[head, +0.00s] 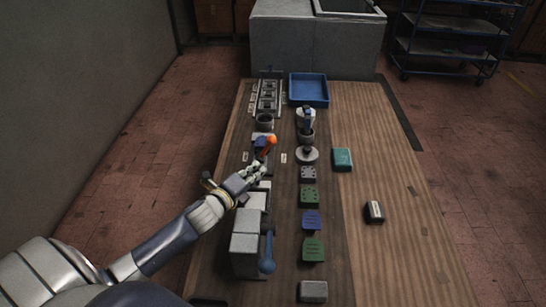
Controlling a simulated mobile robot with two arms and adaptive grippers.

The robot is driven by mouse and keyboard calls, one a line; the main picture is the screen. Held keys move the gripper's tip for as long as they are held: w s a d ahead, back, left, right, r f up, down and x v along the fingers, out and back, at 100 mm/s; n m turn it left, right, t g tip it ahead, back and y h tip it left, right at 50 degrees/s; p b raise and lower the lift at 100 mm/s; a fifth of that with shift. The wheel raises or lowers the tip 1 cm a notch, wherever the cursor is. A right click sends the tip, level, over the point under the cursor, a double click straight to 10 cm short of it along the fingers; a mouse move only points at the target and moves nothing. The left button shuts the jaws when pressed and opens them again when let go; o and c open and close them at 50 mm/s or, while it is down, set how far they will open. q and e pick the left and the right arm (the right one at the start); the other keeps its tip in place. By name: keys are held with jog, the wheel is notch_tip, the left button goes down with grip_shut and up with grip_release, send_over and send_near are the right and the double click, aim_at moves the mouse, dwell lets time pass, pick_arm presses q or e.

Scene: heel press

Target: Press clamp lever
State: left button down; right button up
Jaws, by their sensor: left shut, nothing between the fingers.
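A small clamp (262,141) stands on the left part of the wooden table, with a lever that ends in an orange knob (271,139). My left gripper (263,166) is shut and empty just on the near side of the clamp, its fingertips pointing toward the lever. From this angle I cannot tell whether the fingers touch the clamp. My right gripper is not in view.
Grey blocks with a blue-knobbed lever (267,265) stand near left. Green pads (313,250), a blue pad (311,221) and a round-based stand (307,156) line the middle. A blue tray (325,89) sits at the back. The table's right side (400,235) is mostly clear.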

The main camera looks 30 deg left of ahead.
aim_at(268, 148)
pick_arm(q)
jog(key=shift+w, duration=0.1)
jog(key=shift+p+x, duration=0.6)
jog(key=shift+x, duration=4.3)
jog(key=shift+a, duration=0.1)
jog(key=shift+a+r+n+t+h+b, duration=0.2)
jog(key=shift+a+n+t+h+b, duration=0.15)
jog(key=shift+n+b, duration=0.35)
jog(key=a+n+t+b, duration=0.1)
jog(key=b, duration=0.1)
jog(key=s+a+n+t+b, duration=0.1)
jog(key=n+b, duration=0.1)
jog(key=b, duration=0.1)
jog(key=shift+s+r+n, duration=0.25)
jog(key=shift+r+n, duration=0.05)
jog(key=n+b, duration=0.1)
jog(key=a+n+t+b, duration=0.1)
jog(key=s+a+n+t+b, duration=0.1)
jog(key=shift+r+n+b, duration=0.25)
jog(key=shift+n+b, duration=0.05)
jog(key=shift+a+r+n+t, duration=0.1)
jog(key=shift+n+t, duration=0.15)
jog(key=shift+n, duration=0.05)
